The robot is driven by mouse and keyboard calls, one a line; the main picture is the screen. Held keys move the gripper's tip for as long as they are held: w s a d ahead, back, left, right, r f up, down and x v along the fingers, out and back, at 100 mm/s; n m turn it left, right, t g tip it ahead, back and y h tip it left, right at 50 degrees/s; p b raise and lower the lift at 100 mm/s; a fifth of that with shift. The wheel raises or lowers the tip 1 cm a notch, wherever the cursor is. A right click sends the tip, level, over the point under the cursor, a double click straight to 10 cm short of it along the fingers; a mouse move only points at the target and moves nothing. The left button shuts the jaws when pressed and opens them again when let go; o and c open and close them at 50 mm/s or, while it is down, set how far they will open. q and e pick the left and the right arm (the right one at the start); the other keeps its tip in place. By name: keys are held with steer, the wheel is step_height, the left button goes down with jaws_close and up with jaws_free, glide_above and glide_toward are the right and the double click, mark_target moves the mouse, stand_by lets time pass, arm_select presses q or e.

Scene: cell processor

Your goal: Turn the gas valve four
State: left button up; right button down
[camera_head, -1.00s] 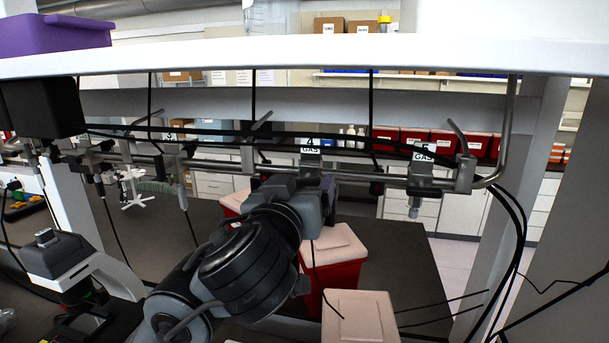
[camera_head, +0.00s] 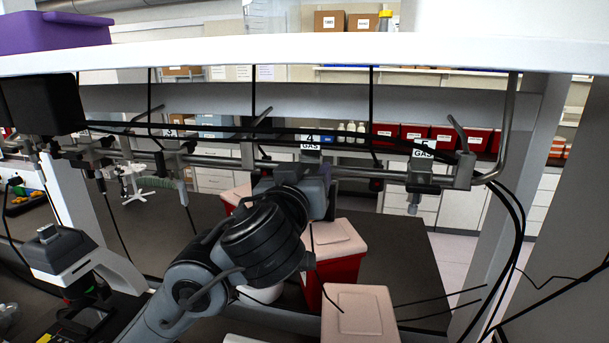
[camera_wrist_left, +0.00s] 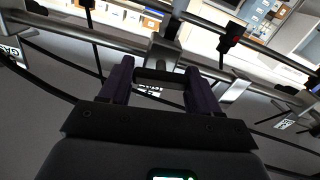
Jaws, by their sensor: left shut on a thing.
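The gas valve four label (camera_head: 310,142) is on the horizontal pipe, right of centre in the head view. My left gripper (camera_head: 326,178) is just below it, and its wrist hides most of the valve. In the left wrist view, the two purple fingers of my left gripper (camera_wrist_left: 160,80) are on either side of a dark bar-like piece (camera_wrist_left: 158,77), which I take to be the valve's handle. Part of a white label (camera_wrist_left: 153,91) shows behind it. The fingers are shut on this piece. How far the handle is turned is hard to tell. My right gripper is not in view.
Gas valve five (camera_head: 421,168) is to the right on the same pipe (camera_head: 352,170), with more valves to the left. Thin black cables hang around the pipe. A white shelf (camera_head: 300,52) runs above. Red bins with pale lids (camera_head: 336,238) stand below, and a microscope (camera_head: 70,255) is lower left.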

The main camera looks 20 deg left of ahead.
arm_select(q)
steer(key=shift+f+m+b, duration=0.15)
steer(key=shift+m+b, duration=0.25)
steer(key=shift+b, duration=0.1)
steer(key=shift+c, duration=0.3)
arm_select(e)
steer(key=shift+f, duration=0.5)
arm_select(q)
steer(key=shift+m, duration=0.5)
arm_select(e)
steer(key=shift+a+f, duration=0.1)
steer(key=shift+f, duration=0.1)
arm_select(q)
steer(key=o, duration=1)
steer(key=shift+c, duration=0.2)
arm_select(e)
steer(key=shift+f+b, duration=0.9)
steer(key=shift+b, duration=0.25)
arm_select(q)
steer(key=s+d, duration=0.1)
steer(key=s, duration=0.9)
steer(key=shift+s+d, duration=0.3)
steer(key=shift+s, duration=0.05)
